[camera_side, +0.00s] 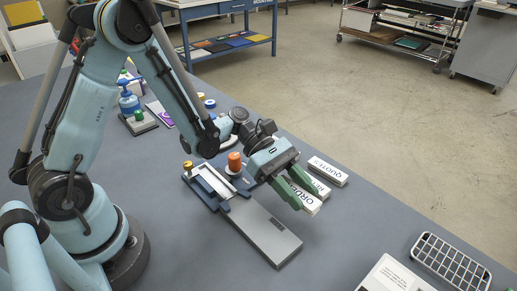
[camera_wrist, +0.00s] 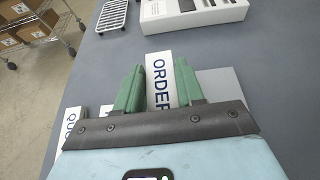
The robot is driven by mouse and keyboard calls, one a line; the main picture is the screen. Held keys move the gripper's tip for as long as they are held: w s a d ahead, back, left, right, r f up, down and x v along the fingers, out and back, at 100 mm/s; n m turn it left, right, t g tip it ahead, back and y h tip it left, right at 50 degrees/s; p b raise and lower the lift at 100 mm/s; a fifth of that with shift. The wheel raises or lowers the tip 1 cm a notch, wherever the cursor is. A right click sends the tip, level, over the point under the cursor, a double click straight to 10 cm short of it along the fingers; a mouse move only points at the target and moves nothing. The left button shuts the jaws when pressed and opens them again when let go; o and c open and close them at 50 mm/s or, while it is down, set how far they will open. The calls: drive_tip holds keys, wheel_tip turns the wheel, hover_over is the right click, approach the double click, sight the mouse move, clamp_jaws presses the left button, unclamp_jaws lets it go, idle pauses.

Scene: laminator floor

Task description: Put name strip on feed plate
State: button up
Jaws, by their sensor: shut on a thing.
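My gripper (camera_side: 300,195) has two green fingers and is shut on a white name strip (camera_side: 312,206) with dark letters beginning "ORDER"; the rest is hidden. In the wrist view the strip (camera_wrist: 159,68) stands out between the fingers (camera_wrist: 158,85). The grey feed plate (camera_side: 265,233) lies left of my gripper in the side view, running out from the blue-and-white laminator (camera_side: 210,182). In the wrist view the plate (camera_wrist: 226,84) shows just right of the fingers. The strip is beside the plate, not over it; I cannot tell whether it touches the table.
A "QUOTES" strip (camera_side: 328,171) lies beyond my gripper, with another strip (camera_side: 316,184) partly hidden between. An orange spool-like piece (camera_side: 235,162) stands by the laminator. A white wire rack (camera_side: 450,262) and a white box (camera_side: 395,276) lie at the near right. The bench between is clear.

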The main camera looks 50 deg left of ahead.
drive_tip(key=w+a+f, duration=0.2)
drive_tip(key=w, duration=0.1)
drive_tip(key=shift+a+f, duration=0.1)
drive_tip(key=shift+f, duration=1.8)
drive_tip(key=shift+f, duration=0.15)
drive_tip(key=o, duration=1)
drive_tip(key=shift+s, duration=0.1)
